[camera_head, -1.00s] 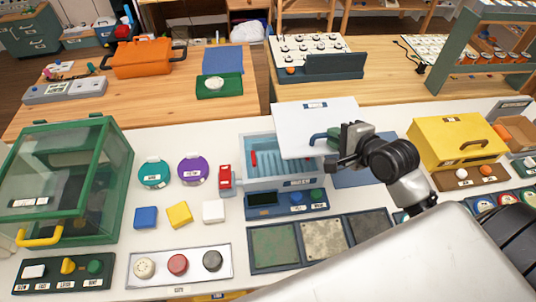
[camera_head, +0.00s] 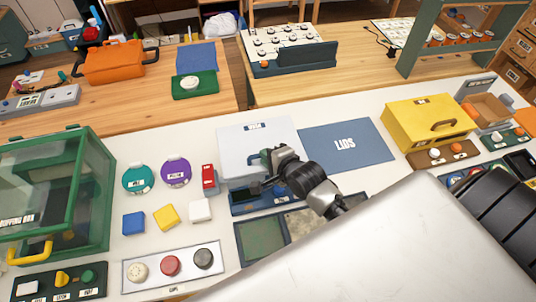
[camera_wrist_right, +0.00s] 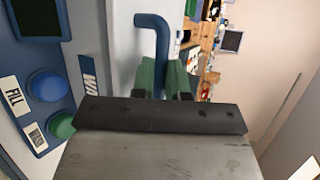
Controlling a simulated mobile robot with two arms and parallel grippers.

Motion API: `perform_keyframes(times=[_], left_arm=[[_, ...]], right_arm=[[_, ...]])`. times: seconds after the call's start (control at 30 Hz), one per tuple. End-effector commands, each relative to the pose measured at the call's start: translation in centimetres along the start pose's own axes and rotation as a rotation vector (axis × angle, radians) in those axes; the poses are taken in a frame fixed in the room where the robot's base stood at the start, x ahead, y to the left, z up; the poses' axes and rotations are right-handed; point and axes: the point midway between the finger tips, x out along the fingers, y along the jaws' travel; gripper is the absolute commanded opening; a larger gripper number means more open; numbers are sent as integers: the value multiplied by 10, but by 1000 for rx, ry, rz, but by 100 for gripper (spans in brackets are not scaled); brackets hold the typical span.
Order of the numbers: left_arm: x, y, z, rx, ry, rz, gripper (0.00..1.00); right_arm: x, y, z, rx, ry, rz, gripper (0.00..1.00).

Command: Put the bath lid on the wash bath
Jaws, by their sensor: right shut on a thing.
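The bath lid (camera_head: 238,150) is a flat white panel with a blue label and a blue bent handle (camera_wrist_right: 152,22). My right gripper (camera_head: 262,172) is shut on this handle. Its green fingertips show in the right wrist view (camera_wrist_right: 163,76). The lid lies over the wash bath (camera_head: 245,207) and hides its basin; only the blue front panel with its dark screen shows below. In the right wrist view, the bath's blue and green buttons (camera_wrist_right: 47,86) are left of the lid. I cannot tell whether the lid rests on the rim. My left gripper is out of view.
A blue mat marked LIDS (camera_head: 345,145) lies bare right of the bath. A red item (camera_head: 208,179) stands close at its left, beside purple (camera_head: 176,172) and teal (camera_head: 136,178) round pieces. A yellow box (camera_head: 428,122) stands farther right.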

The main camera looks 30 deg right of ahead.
Motion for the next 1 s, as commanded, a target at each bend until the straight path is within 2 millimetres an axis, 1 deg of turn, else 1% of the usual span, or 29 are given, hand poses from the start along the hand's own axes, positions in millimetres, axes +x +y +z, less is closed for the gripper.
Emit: perform_keyframes(times=[0.23, 0.47, 0.5, 0.63, 0.67, 0.9, 1.0], left_arm=[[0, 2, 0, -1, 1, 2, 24], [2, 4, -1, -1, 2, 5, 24], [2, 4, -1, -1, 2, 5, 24], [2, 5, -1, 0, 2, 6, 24], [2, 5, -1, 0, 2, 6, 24], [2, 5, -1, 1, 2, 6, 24], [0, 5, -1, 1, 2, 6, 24]], right_arm=[[0, -1, 0, 0, -1, -4, 0], [3, 5, -1, 2, -1, -3, 0], [3, 6, -2, 2, 0, -1, 17], [3, 6, -2, 2, 0, -1, 37], [3, 6, -2, 1, 0, -1, 40], [3, 5, -2, 1, 0, -1, 40], [1, 1, 0, -1, -1, -1, 40]])
